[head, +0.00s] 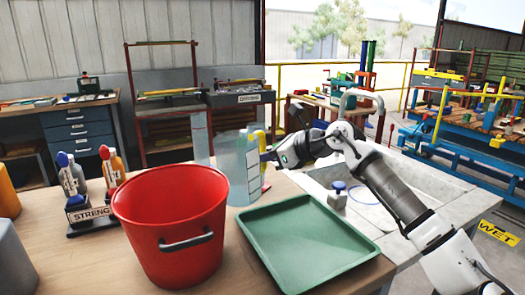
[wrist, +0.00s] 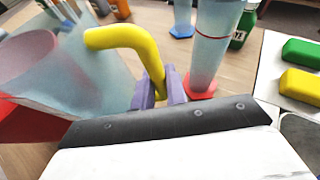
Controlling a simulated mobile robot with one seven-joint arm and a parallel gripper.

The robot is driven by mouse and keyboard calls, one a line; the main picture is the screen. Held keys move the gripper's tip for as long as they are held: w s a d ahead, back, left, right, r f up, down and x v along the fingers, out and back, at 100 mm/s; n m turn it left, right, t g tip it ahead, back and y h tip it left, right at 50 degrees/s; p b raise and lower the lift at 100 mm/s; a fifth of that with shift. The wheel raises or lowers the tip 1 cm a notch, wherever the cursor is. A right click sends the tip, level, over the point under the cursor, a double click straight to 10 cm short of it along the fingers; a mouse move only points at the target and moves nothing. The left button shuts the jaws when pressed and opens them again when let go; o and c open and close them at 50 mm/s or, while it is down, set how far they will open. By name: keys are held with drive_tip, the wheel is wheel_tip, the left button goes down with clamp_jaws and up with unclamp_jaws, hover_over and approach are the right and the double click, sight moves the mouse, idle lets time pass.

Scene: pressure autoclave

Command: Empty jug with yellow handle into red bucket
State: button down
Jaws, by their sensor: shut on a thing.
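The jug (head: 238,172) is pale blue and see-through, upright in the head view, just behind and right of the red bucket (head: 170,228). Its yellow handle (head: 261,141) faces right; the handle also shows large in the wrist view (wrist: 128,38). My gripper (head: 268,156) is shut on the handle; its purple fingers (wrist: 160,92) clasp the handle's lower part. The bucket stands upright on the table with its open top up; its floor is hidden. I cannot tell the jug's liquid level, nor whether its base touches the table.
A green tray (head: 309,284) lies in front of the jug, right of the bucket. A labelled bottle rack (head: 92,213) stands left of the bucket. A sink (head: 368,208) lies to the right. In the wrist view, a clear cylinder with a red base (wrist: 201,88) stands close beside my fingers.

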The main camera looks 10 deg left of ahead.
drive_tip(key=shift+w+f, duration=0.1)
drive_tip(key=shift+f, duration=0.15)
drive_tip(key=shift+r, duration=0.1)
drive_tip(key=shift+r+p, duration=0.9)
drive_tip(key=shift+r, duration=0.55)
drive_tip(key=shift+d, duration=0.1)
